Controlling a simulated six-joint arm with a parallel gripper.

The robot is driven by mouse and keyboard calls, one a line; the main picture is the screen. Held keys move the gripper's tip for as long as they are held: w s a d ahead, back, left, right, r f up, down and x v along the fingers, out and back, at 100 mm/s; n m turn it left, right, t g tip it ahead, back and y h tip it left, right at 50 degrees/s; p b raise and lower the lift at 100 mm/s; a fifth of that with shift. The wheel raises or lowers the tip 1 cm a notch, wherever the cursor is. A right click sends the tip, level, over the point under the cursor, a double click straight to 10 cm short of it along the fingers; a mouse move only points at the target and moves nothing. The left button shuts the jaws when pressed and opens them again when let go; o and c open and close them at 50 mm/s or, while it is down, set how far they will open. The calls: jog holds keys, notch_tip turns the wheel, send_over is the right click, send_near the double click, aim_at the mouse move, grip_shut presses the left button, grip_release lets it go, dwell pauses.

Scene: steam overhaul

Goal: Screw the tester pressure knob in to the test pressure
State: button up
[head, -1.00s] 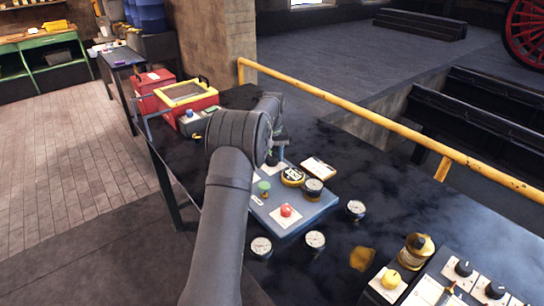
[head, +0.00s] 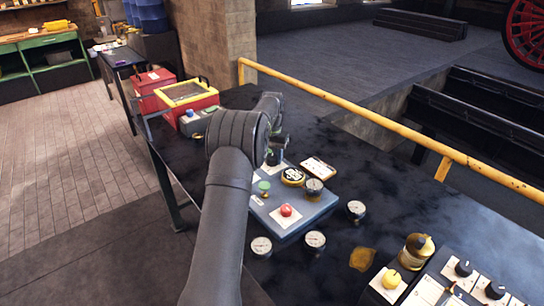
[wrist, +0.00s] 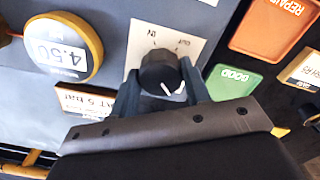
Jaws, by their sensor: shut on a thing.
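The black pressure knob (wrist: 160,72) sits on a white plate (wrist: 190,38) marked IN and OUT in the wrist view. Its white pointer mark faces the lower right of the picture. My gripper (wrist: 158,88) has one finger on each side of the knob and is shut on it. A yellow-rimmed round readout (wrist: 62,48) to the left shows 4.50, and a partly covered label (wrist: 85,103) below it ends in "5 bar". In the head view the blue-grey tester (head: 285,228) lies on the dark bench, and my arm hides part of it.
Green GOOD (wrist: 233,78) and orange REPAIR (wrist: 272,28) trays lie right of the knob in the wrist view. Loose gauges (head: 315,240) lie around the tester. A red knob (head: 286,210) stands on it. A yellow rail (head: 380,118) runs behind the bench.

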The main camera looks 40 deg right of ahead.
aim_at(272, 157)
jog(key=shift+m, duration=0.6)
jog(key=o, duration=1)
notch_tip(272, 157, up, 18)
jog(key=shift+f, duration=0.25)
jog(key=shift+f, duration=0.15)
notch_tip(272, 157, down, 17)
jog(key=shift+f, duration=0.15)
dwell(0.6)
